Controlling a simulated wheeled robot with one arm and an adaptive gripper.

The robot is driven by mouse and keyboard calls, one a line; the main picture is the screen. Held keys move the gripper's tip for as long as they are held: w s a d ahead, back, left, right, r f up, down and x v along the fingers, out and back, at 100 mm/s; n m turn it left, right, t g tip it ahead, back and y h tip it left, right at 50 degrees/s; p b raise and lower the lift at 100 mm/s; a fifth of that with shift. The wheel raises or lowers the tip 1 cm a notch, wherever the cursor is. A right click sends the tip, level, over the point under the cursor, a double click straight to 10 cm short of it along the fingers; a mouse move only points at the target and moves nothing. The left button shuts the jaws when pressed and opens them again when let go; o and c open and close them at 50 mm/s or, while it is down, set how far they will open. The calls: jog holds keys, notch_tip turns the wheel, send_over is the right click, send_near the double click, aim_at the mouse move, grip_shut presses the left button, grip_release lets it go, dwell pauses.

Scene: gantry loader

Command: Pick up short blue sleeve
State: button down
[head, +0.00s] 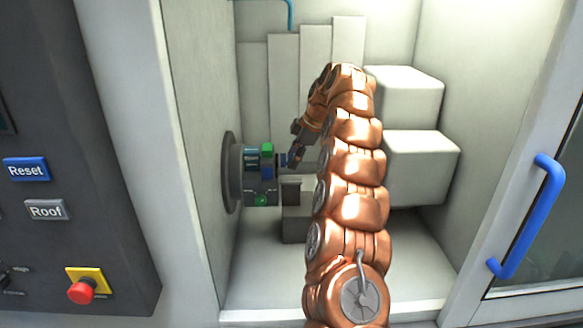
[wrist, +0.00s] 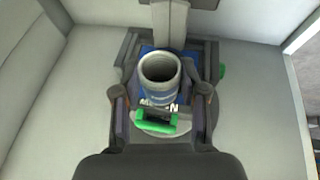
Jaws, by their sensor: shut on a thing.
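The short blue sleeve (wrist: 160,94) is a short tube with a grey, ribbed open end facing my wrist camera. It sits in front of a chuck (wrist: 131,75) with dark jaws and green parts. My gripper (wrist: 160,100) has a finger on each side of the sleeve and is shut on it. I cannot tell whether the sleeve still touches the chuck.
The chuck is inside a light grey machine enclosure. Pale blocks (head: 405,95) stand to the right of my arm. A door with a blue handle (head: 533,215) is at the right. A control panel with a red button (head: 82,291) is at the left. The enclosure floor (head: 270,280) is largely clear.

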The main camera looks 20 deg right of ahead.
jog(key=shift+r, duration=1.55)
notch_tip(320, 180, up, 8)
jog(key=p, duration=0.6)
jog(key=shift+p, duration=0.3)
jog(key=shift+d, duration=0.15)
jog(key=shift+s+d+r+p, duration=0.1)
jog(key=shift+s+d+p, duration=0.15)
jog(key=shift+d, duration=0.25)
jog(key=shift+s+d+r+p, duration=0.1)
jog(key=shift+s+d, duration=0.15)
jog(key=shift+d, duration=0.25)
